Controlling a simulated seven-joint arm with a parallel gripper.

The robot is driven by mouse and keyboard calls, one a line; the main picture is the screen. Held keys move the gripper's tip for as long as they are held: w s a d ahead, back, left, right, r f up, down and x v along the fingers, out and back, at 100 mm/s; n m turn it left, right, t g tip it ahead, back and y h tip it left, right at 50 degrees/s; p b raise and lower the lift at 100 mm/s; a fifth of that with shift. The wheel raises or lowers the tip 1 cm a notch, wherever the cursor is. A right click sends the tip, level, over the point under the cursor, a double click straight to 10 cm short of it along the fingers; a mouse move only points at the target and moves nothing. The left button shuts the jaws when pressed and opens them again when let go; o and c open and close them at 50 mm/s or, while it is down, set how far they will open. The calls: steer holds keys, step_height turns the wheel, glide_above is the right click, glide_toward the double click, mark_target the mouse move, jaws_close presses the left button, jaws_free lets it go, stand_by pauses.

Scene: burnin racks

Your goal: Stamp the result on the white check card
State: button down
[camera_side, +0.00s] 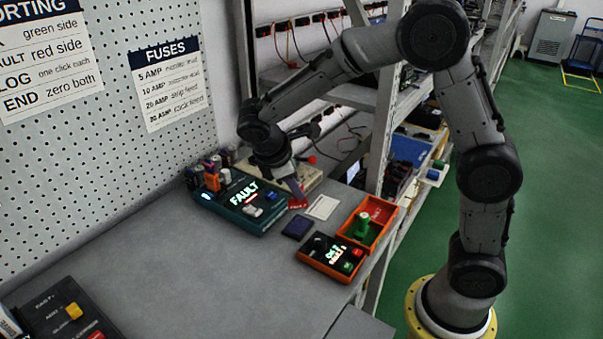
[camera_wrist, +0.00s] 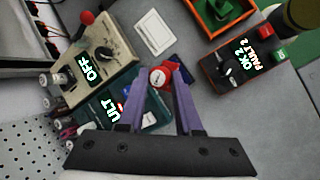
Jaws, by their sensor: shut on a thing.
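My gripper (camera_side: 291,186) is shut on a red stamp (camera_side: 298,203). In the wrist view the stamp (camera_wrist: 161,77) sits between the purple fingertips (camera_wrist: 158,72). The white check card (camera_side: 322,207) lies flat on the bench just right of the stamp; it also shows in the wrist view (camera_wrist: 155,32), clear of the fingers. A dark blue pad (camera_side: 298,228) lies in front of the stamp, partly hidden in the wrist view. I cannot tell whether the stamp touches the bench. A teal tester (camera_side: 243,210) reading FAULT stands left of the gripper.
An orange tray (camera_side: 345,233) holds a green stamp (camera_side: 362,226) upright, with its red side bare. A dark counter box (camera_side: 318,257) reads OK 2, FAULT 2. A beige box (camera_wrist: 112,45) showing OFF stands behind the tester. The front bench is mostly clear.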

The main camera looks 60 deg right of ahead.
mark_target(296, 202)
steer(key=shift+f, duration=2.5)
steer(key=shift+f, duration=0.55)
steer(key=shift+r, duration=3.55)
steer(key=shift+w+d+f+n, duration=0.15)
steer(key=shift+w+f+n, duration=0.1)
steer(key=shift+n, duration=0.15)
steer(key=s+d, duration=0.2)
steer(key=d, duration=0.8)
steer(key=shift+m, duration=0.4)
steer(key=shift+f, duration=3.35)
steer(key=shift+f, duration=0.55)
